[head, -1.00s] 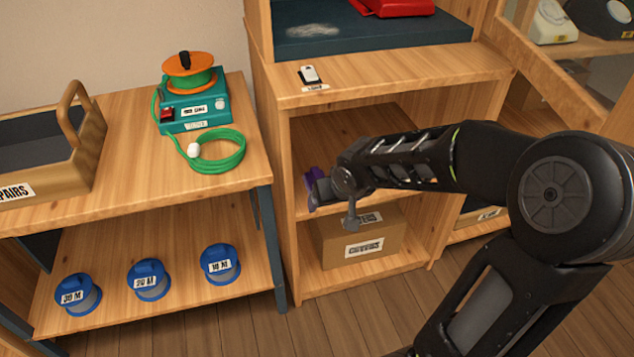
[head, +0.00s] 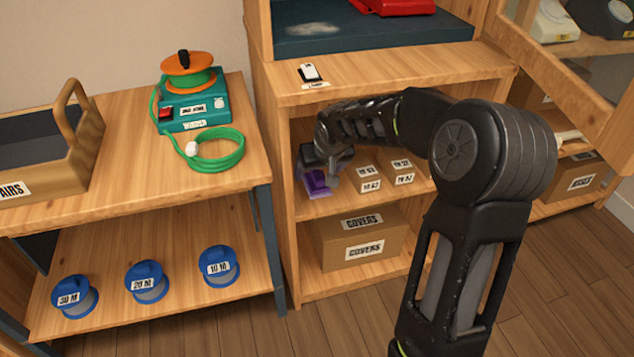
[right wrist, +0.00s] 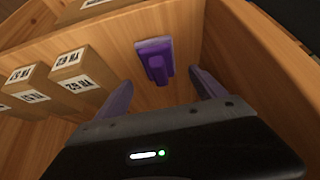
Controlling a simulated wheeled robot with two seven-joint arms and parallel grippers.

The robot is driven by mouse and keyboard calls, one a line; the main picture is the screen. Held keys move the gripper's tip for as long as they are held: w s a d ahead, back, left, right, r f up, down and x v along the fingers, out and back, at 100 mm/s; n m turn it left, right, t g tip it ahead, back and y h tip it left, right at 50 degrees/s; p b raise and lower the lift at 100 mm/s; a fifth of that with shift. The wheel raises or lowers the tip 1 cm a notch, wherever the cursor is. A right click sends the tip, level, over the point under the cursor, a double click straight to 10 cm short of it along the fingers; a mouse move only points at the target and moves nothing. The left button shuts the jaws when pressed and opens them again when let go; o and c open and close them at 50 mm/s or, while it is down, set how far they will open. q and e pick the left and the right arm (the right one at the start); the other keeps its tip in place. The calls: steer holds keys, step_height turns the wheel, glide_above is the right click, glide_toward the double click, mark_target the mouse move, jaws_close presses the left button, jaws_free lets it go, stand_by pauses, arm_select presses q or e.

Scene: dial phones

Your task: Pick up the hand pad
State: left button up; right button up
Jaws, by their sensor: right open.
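The hand pad (head: 318,183) is a small purple block with a raised grip, lying on the middle shelf of the wooden cabinet near its left side wall. It also shows in the right wrist view (right wrist: 155,61), top centre, lying flat. My right gripper (right wrist: 160,82) is open and empty, its two fingers spread on either side below the pad, apart from it. In the head view my right gripper (head: 328,168) reaches into the shelf space beside the pad and hides part of it. My left gripper is not in view.
Small labelled boxes (head: 368,178) stand right of the pad on the same shelf. A larger COVERS box (head: 362,240) is on the shelf below. The cabinet's upper board (head: 400,75) lies above my forearm. A bench (head: 235,180) with a green winder stands left.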

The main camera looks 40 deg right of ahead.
mark_target(317, 172)
steer(key=b+x, duration=0.1)
steer(key=x, duration=0.4)
steer(key=shift+b, duration=0.4)
steer(key=c, duration=1.6)
steer(key=shift+r, duration=0.15)
steer(key=shift+r+p, duration=0.5)
steer(key=shift+r, duration=0.05)
steer(key=shift+s+r, duration=0.15)
steer(key=shift+r, duration=0.05)
steer(key=s+a, duration=0.2)
steer(key=s, duration=0.3)
steer(key=s+a+p, duration=0.1)
steer(key=s+a, duration=0.1)
steer(key=s, duration=0.4)
steer(key=s+a, duration=0.2)
steer(key=s, duration=0.3)
steer(key=shift+s+f+p, duration=0.15)
steer(key=shift+s+p, duration=0.15)
steer(key=shift+s, duration=0.05)
